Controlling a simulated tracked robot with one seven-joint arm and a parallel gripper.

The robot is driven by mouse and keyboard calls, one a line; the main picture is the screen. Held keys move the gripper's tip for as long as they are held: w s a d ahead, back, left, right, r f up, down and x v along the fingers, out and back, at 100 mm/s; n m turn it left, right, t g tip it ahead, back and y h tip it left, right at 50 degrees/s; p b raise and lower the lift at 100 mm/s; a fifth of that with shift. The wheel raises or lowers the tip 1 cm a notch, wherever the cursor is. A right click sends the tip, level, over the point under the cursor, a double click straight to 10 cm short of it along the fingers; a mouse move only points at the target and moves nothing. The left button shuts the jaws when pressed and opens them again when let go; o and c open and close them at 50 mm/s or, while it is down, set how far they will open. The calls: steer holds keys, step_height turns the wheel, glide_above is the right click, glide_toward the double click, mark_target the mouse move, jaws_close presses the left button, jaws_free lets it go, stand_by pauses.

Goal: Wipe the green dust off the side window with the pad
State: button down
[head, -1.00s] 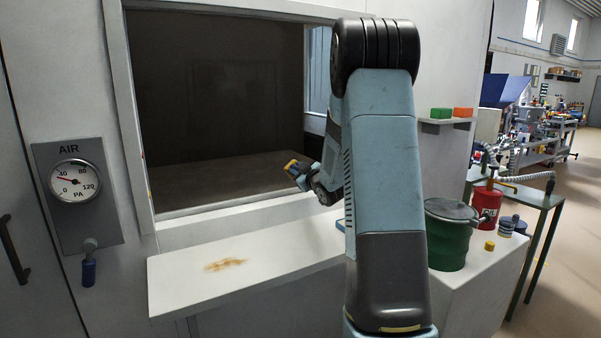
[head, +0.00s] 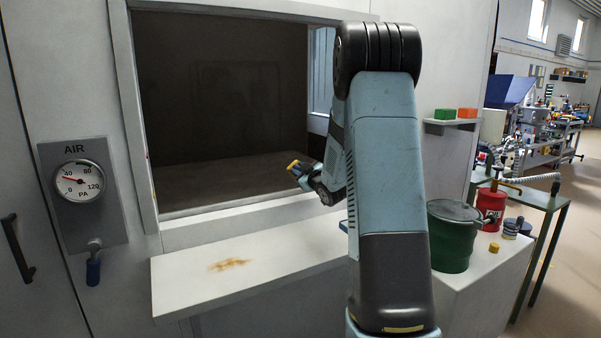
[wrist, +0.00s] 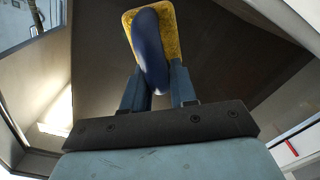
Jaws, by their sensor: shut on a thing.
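My gripper (head: 304,173) is at the big opening in the wall. It is shut on the pad (head: 293,164), which is held up clear of the sill. In the wrist view the pad (wrist: 170,33) is a yellow rectangle with a dark blue handle (wrist: 150,50) between the fingers (wrist: 158,88). A narrow bluish pane (head: 321,70), likely the side window, shows at the right end of the opening, partly hidden by my arm. A framed pane (wrist: 20,18) also shows at the top left of the wrist view. I cannot make out green dust on either.
A white counter (head: 190,285) with an orange-brown stain (head: 230,264) lies below the opening. A green drum (head: 452,240) and a red can (head: 491,208) stand at right. An air gauge (head: 82,181) is on the left.

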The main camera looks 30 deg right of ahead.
steer(key=shift+w, duration=0.8)
steer(key=shift+d, duration=0.15)
steer(key=shift+d, duration=1.85)
steer(key=shift+w, duration=0.1)
steer(key=shift+a, duration=0.1)
steer(key=shift+w+a+r, duration=0.1)
steer(key=shift+a+r, duration=0.05)
steer(key=shift+a, duration=1.95)
